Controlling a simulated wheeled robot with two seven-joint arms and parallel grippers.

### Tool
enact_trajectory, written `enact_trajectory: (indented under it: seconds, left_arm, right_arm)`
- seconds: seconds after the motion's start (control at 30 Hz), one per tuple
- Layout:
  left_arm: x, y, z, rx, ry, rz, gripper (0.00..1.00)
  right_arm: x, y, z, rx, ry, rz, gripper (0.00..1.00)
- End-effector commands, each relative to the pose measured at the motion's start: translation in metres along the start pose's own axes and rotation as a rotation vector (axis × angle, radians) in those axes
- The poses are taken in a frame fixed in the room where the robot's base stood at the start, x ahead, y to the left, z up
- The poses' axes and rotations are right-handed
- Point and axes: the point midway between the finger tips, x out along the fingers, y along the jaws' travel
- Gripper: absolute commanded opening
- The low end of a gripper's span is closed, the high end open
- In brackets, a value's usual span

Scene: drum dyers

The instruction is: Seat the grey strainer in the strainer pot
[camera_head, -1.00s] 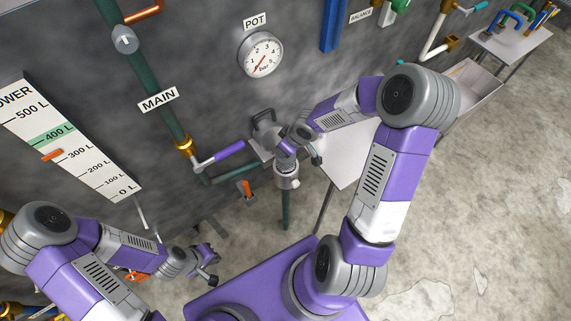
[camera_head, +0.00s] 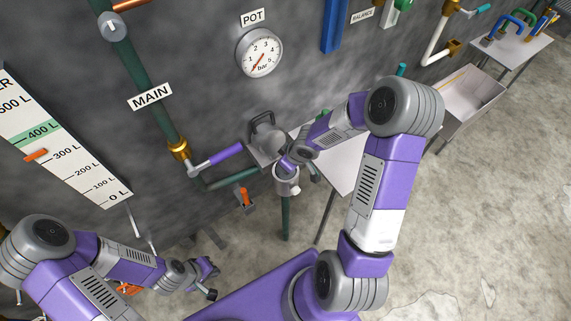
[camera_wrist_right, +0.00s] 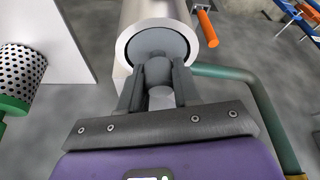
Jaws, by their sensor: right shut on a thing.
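The strainer pot (camera_head: 287,184) is a pale upright cylinder on a green pipe; its open round mouth (camera_wrist_right: 128,38) fills the top of the right wrist view. The grey strainer (camera_wrist_right: 160,42) shows as a grey disc with a rounded grip, within the pot's rim. My right gripper (camera_wrist_right: 158,88) is shut on that grip, directly over the mouth. How deep the strainer sits is hidden. In the head view, my right gripper is mostly hidden behind its wrist. My left gripper (camera_head: 210,279) is low at the left, away from the pot; its jaw opening is unclear.
A grey lid with a handle (camera_head: 262,132) stands open behind the pot. A perforated strainer with a green rim (camera_wrist_right: 20,75) lies left in the wrist view. An orange-handled lever (camera_head: 245,197) and a purple-handled valve (camera_head: 226,154) are close by. A white table (camera_head: 340,165) stands right.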

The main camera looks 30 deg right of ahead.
Motion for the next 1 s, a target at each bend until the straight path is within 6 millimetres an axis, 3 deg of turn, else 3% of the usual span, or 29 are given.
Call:
enact_trajectory:
  seconds: [0.03, 0.07, 0.2, 0.6, 1.0]
  left_arm:
    - [0.003, -0.001, 0.0, 0.0, 0.0, 0.0, 0.0]
    - [0.003, -0.001, 0.0, 0.0, 0.0, 0.0, 0.0]
    - [0.002, -0.001, 0.0, 0.0, 0.0, 0.0, 0.0]
    - [-0.003, 0.001, 0.0, 0.0, 0.0, 0.0, 0.0]
    - [-0.049, 0.018, 0.002, 0.0, 0.0, 0.0, 0.0]
  right_arm:
    - [0.003, 0.0, 0.001, 0.0, 0.001, 0.0, 0.0]
    - [0.002, 0.0, 0.001, 0.001, 0.0, 0.0, 0.35]
    - [0.002, 0.0, 0.001, 0.001, 0.0, 0.0, 0.57]
    - [-0.003, 0.0, -0.001, 0.0, 0.0, 0.0, 0.58]
    - [-0.076, 0.001, -0.002, 0.003, 0.001, 0.002, 0.58]
